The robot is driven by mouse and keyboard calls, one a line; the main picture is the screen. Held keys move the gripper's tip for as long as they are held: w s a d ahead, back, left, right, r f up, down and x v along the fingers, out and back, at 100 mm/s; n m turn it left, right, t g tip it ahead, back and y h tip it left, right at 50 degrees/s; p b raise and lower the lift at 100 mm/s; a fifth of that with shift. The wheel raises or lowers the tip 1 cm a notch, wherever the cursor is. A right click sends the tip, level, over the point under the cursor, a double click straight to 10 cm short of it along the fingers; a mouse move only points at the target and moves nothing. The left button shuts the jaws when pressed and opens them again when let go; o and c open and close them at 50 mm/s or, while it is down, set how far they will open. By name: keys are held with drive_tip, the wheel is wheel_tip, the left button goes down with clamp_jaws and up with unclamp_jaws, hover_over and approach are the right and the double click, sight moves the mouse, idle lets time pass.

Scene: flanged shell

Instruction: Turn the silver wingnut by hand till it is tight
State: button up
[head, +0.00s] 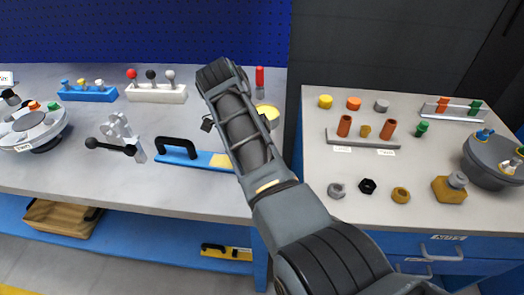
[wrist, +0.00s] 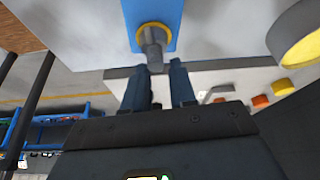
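In the wrist view a grey-silver piece, which looks like the silver wingnut (wrist: 153,58), stands out from a yellow ring (wrist: 154,32) on a blue plate (wrist: 138,12). My gripper (wrist: 163,72) has its two dark fingers apart, with a gap between them. The silver piece is just beyond the fingertips, nearer the left finger; I cannot tell if they touch. In the head view my arm hides the fingertips and the wingnut. A blue plate with a black handle (head: 177,145) and a yellow strip lies on the left bench, running to my arm.
A yellow round piece (head: 267,113) and a red-handled tool (head: 260,78) stand close to the right of my arm. The right bench (head: 320,215) holds nuts, pegs and a grey bowl (head: 490,165).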

drive_tip(key=shift+o, duration=0.5)
drive_tip(key=shift+a+r, duration=0.3)
drive_tip(key=shift+r, duration=0.2)
drive_tip(key=p+v, duration=0.1)
drive_tip(key=v, duration=0.5)
drive_tip(key=shift+a+r, duration=0.1)
drive_tip(key=shift+r, duration=0.25)
drive_tip(key=shift+f, duration=0.1)
